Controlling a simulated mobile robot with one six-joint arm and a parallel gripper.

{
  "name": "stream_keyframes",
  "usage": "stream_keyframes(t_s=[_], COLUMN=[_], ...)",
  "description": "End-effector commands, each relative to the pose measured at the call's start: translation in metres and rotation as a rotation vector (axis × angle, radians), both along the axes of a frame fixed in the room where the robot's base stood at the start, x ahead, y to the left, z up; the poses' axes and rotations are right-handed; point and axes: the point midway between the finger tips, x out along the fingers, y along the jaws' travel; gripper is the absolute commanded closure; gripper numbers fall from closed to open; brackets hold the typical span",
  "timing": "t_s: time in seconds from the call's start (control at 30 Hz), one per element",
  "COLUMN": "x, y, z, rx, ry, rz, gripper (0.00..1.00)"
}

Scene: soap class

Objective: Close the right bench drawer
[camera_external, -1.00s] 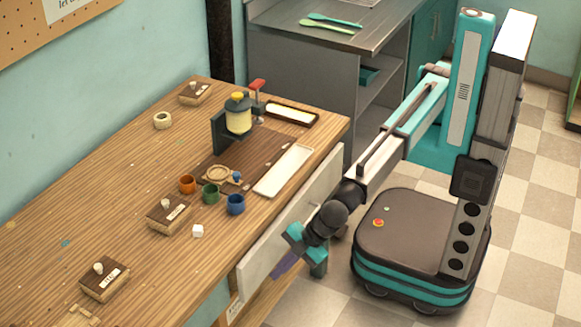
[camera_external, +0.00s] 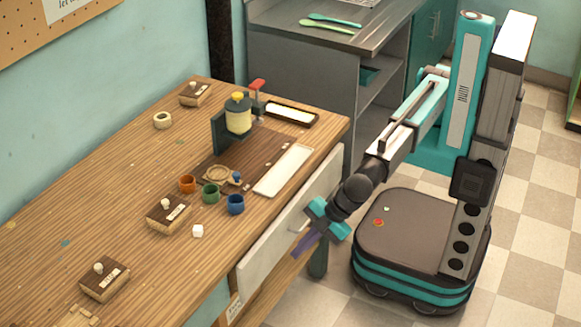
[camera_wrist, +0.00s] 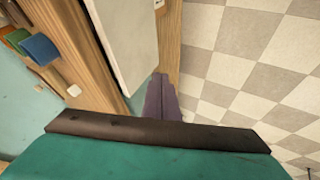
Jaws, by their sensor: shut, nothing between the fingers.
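The right bench drawer (camera_external: 275,240) has a long pale front along the bench's front side, below the tabletop edge. It looks flush or nearly so; I cannot tell whether a small gap remains. My gripper (camera_external: 301,247) is just in front of the drawer front, fingers pointing down and left. Its purple fingers are together and empty. In the wrist view the fingers (camera_wrist: 161,98) show close together, beside and below the pale drawer front (camera_wrist: 125,40). I cannot tell if they touch it.
The wooden bench (camera_external: 110,190) holds orange, green and blue cups (camera_external: 236,205), a white tray (camera_external: 284,171), stamp blocks and a yellow-topped press (camera_external: 238,115). Checkered floor (camera_external: 535,190) is clear right of my base. A grey counter (camera_external: 300,75) stands behind.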

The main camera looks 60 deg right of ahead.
Motion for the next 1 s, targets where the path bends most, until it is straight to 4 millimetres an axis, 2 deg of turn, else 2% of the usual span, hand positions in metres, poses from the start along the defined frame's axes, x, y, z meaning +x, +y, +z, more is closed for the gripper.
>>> stream_keyframes(t_s=[0.4,0.57,0.67,0.77,0.9,1.0], x=[0.000,0.003,0.011,0.025,0.044,0.048], y=[0.000,-0.006,-0.020,-0.043,-0.086,-0.120], z=[0.000,-0.002,-0.001,0.002,-0.005,-0.016], rx=[-0.008,-0.074,-0.162,-0.284,-0.506,-0.693], ry=[-0.007,-0.044,-0.109,-0.198,-0.327,-0.416], rz=[0.014,0.071,0.124,0.181,0.260,0.322], gripper=[1.00,1.00,1.00,1.00,1.00,1.00])
